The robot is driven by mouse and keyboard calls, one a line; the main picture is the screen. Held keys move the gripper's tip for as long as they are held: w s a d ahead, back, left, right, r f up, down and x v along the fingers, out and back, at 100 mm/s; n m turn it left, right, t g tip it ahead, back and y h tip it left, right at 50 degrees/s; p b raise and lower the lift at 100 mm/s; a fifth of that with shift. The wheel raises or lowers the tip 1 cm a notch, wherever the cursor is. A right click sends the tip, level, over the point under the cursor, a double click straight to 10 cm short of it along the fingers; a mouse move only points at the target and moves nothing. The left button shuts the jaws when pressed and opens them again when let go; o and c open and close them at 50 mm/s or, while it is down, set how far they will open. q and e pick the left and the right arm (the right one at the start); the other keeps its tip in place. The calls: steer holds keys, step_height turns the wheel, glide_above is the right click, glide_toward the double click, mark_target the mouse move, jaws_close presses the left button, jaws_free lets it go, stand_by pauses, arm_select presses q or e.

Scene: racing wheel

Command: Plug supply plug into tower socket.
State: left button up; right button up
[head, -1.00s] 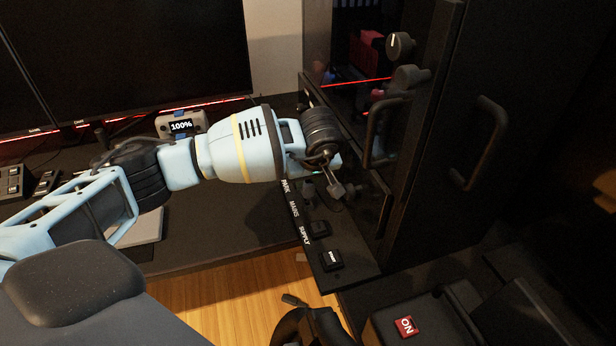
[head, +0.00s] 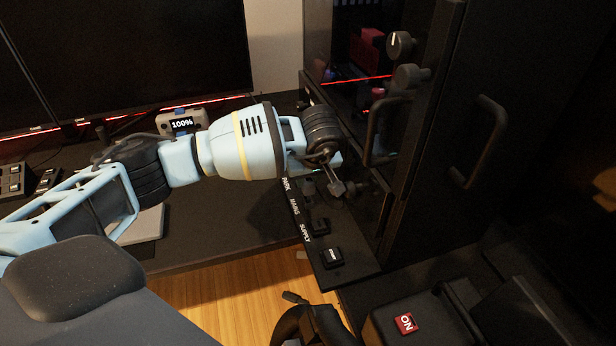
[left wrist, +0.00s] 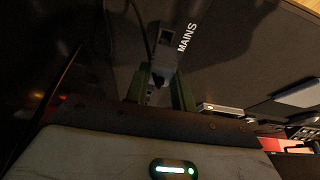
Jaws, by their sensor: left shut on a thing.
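My left gripper (head: 335,188) is shut just above the labelled strip (head: 318,275) in front of the dark tower (head: 440,130). In the left wrist view a dark plug (left wrist: 160,72) sits between the fingers of this gripper (left wrist: 158,95), beside the word MAINS; it looks like the thing held. A small dark socket block (left wrist: 167,36) lies just beyond it. The strip reads PARK, MAINS and SUPPLY in the head view. I cannot tell which tower opening is the tower socket, nor whether the plug touches the strip. My right gripper is not in view.
The tower has two protruding handles (head: 483,143) and round knobs (head: 400,44) close to my gripper. Monitors (head: 130,50) and a 100% display (head: 182,124) are at the back left.

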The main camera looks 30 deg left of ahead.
mark_target(308, 183)
arm_select(q)
steer(key=shift+f+b, duration=0.35)
steer(key=shift+f, duration=0.95)
stand_by(1.4)
steer(key=o, duration=1)
steer(key=shift+o, duration=0.2)
steer(key=shift+v, duration=3.95)
steer(key=shift+s+f, duration=0.1)
